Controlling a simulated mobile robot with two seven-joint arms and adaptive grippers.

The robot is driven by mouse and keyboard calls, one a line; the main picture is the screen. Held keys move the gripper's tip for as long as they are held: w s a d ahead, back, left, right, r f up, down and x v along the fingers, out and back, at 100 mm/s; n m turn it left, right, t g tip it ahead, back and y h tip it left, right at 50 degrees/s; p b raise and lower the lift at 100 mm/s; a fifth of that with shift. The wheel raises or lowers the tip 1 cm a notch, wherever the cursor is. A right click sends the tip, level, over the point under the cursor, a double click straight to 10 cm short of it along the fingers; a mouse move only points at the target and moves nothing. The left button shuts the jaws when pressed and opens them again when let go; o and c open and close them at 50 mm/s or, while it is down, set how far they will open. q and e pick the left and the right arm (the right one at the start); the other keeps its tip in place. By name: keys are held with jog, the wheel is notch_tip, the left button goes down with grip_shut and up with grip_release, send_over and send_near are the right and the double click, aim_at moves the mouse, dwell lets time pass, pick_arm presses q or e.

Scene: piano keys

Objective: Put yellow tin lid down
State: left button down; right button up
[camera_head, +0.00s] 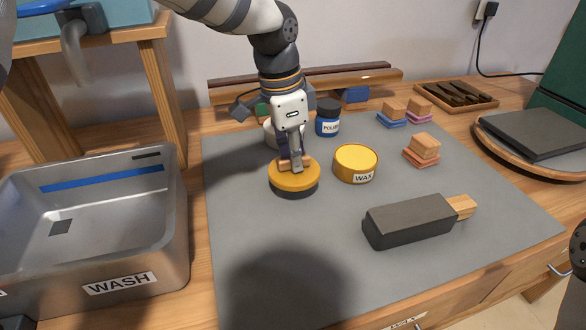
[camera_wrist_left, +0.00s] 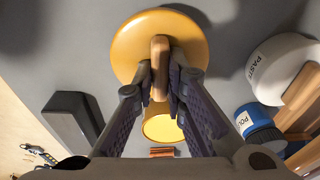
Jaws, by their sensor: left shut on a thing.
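The yellow tin lid (camera_head: 296,180) is a round yellow disc with a wooden grip on top. My left gripper (camera_head: 291,163) points down and is shut on that wooden grip. In the left wrist view the lid (camera_wrist_left: 130,50) fills the top middle, with the fingers (camera_wrist_left: 160,85) on both sides of the grip. A dark band shows under the lid's near edge; I cannot tell if it is part of it, or whether the lid touches the grey mat (camera_head: 260,235). The yellow tin marked WAX (camera_head: 345,169) stands just right of the lid. My right gripper is not in view.
A blue POLISH jar (camera_head: 327,121) and a white PASTE jar (camera_wrist_left: 270,75) stand behind. A dark block with a wooden end (camera_head: 410,222) lies front right. Small wooden blocks (camera_head: 424,146) sit back right. A steel WASH basin (camera_head: 170,230) is left. The mat's front left is clear.

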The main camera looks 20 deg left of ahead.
aim_at(283, 158)
pick_arm(q)
jog(key=shift+w+a+f, duration=0.1)
jog(key=shift+a+f, duration=0.05)
jog(key=shift+f, duration=0.75)
jog(key=shift+w+a+f, duration=0.1)
jog(key=shift+f, duration=0.8)
jog(key=shift+f, duration=0.1)
jog(key=c, duration=1.6)
grip_release()
jog(key=shift+c, duration=0.2)
jog(key=r, duration=0.4)
jog(key=a+r, duration=0.1)
jog(key=r, duration=0.3)
jog(key=s+r, duration=0.1)
jog(key=r, duration=0.3)
jog(key=shift+s+a+r, duration=0.1)
jog(key=shift+a, duration=0.05)
